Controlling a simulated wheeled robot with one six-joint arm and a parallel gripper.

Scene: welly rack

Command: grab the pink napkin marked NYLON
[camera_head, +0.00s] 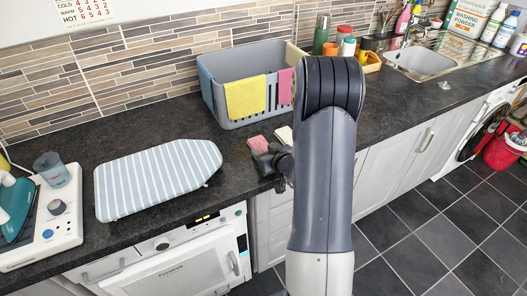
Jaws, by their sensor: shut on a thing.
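A small folded pink napkin (258,144) is at the front of the dark counter, below the grey basket. My gripper (266,155) is at its near edge and is shut on it. The fingertips are small and partly hidden, and I cannot tell whether the napkin is clear of the counter. Another pink cloth (285,86) hangs over the basket's front, partly behind my arm. No NYLON marking is readable on either.
The grey basket (240,117) also has a yellow cloth (245,97) and a blue cloth on it. A cream cloth (284,135) lies right of the napkin. A striped ironing board (158,177) lies to the left. Bottles and a sink (420,62) are at the back right.

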